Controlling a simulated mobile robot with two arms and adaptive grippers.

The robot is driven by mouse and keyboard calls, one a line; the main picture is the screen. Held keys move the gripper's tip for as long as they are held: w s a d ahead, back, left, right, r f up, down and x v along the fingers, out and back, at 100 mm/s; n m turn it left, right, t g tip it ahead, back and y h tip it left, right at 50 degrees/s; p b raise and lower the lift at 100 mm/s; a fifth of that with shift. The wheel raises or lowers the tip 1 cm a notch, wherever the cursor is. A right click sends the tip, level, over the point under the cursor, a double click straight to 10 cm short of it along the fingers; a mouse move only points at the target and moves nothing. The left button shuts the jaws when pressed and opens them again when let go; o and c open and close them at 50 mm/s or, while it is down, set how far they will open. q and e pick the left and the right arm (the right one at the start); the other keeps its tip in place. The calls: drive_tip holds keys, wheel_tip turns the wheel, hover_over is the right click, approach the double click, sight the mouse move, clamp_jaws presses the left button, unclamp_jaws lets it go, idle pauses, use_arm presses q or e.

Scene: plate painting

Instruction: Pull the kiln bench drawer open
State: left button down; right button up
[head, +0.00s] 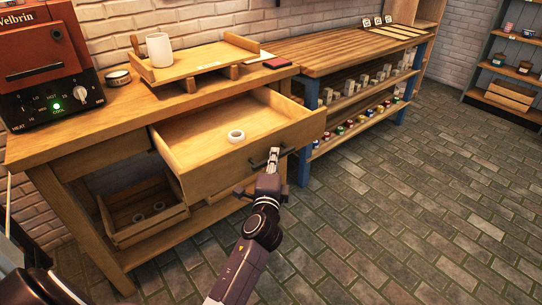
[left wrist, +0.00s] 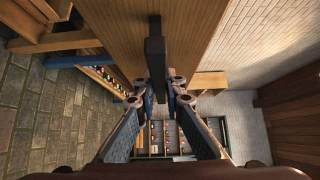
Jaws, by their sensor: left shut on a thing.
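The kiln bench (head: 110,114) stands at the left with its wooden drawer (head: 190,150) pulled well out. A white ring (head: 236,136) lies on the drawer's floor. The dark bar handle (head: 256,164) is on the drawer's front panel. My left gripper (head: 272,164) is shut on this handle, in front of the panel. In the left wrist view the handle (left wrist: 155,55) runs upright between the fingertips of my left gripper (left wrist: 158,92), against the wooden drawer front (left wrist: 195,35). My right gripper is in neither view.
A crate (head: 145,210) sits below. A blue-legged shelf bench (head: 340,50) adjoins at the right. The brick floor (head: 410,220) is clear.

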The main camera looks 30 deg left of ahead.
use_arm(q)
drive_tip(key=shift+d, duration=0.1)
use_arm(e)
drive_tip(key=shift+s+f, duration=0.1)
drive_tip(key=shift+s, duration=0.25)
use_arm(q)
drive_tip(key=c, duration=2.1)
unclamp_jaws()
drive_tip(key=shift+o, duration=0.6)
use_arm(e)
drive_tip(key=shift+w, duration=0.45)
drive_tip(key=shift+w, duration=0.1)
use_arm(q)
drive_tip(key=shift+s, duration=0.1)
